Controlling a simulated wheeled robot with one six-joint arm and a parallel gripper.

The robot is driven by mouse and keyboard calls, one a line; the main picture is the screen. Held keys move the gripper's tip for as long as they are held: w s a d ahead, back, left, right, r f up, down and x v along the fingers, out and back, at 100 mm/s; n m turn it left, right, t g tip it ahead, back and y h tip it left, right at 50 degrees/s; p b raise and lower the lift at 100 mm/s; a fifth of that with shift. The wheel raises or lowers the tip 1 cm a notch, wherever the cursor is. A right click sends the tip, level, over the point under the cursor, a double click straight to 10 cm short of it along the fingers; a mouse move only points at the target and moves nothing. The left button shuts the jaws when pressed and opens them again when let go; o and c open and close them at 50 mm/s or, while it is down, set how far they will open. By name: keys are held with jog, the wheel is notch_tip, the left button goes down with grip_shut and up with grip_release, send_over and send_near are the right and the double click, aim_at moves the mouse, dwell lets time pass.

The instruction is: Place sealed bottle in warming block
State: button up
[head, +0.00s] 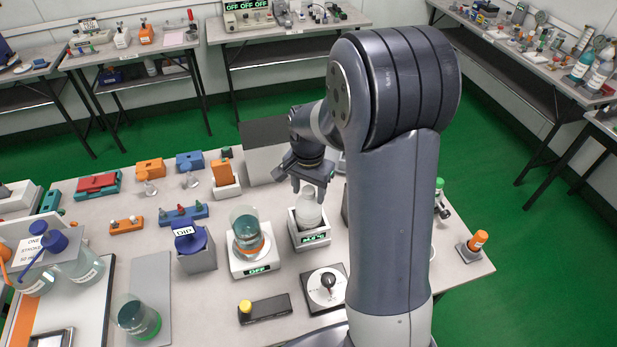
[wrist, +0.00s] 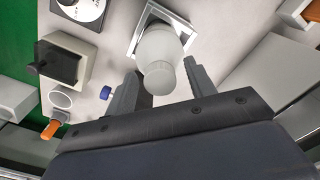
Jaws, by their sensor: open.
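A translucent white bottle with a rounded cap (head: 309,207) stands upright in the square opening of a white block (head: 312,239) with a lit green display on its front. The bottle also shows in the wrist view (wrist: 159,58), its lower part inside the block's square rim (wrist: 140,22). My gripper (head: 309,190) is just above the bottle, pointing down. In the wrist view its two fingers (wrist: 160,83) are spread on either side of the bottle's cap, with gaps visible. How deep the bottle sits is hidden.
Left of the block, a beaker (head: 247,232) stands on a white device with an OFF display (head: 258,268). A black and white dial device (head: 325,290) lies in front. A grey panel (head: 264,165) stands behind. My arm hides the table's right part.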

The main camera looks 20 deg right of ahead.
notch_tip(320, 180, up, 12)
jog(key=shift+b, duration=0.3)
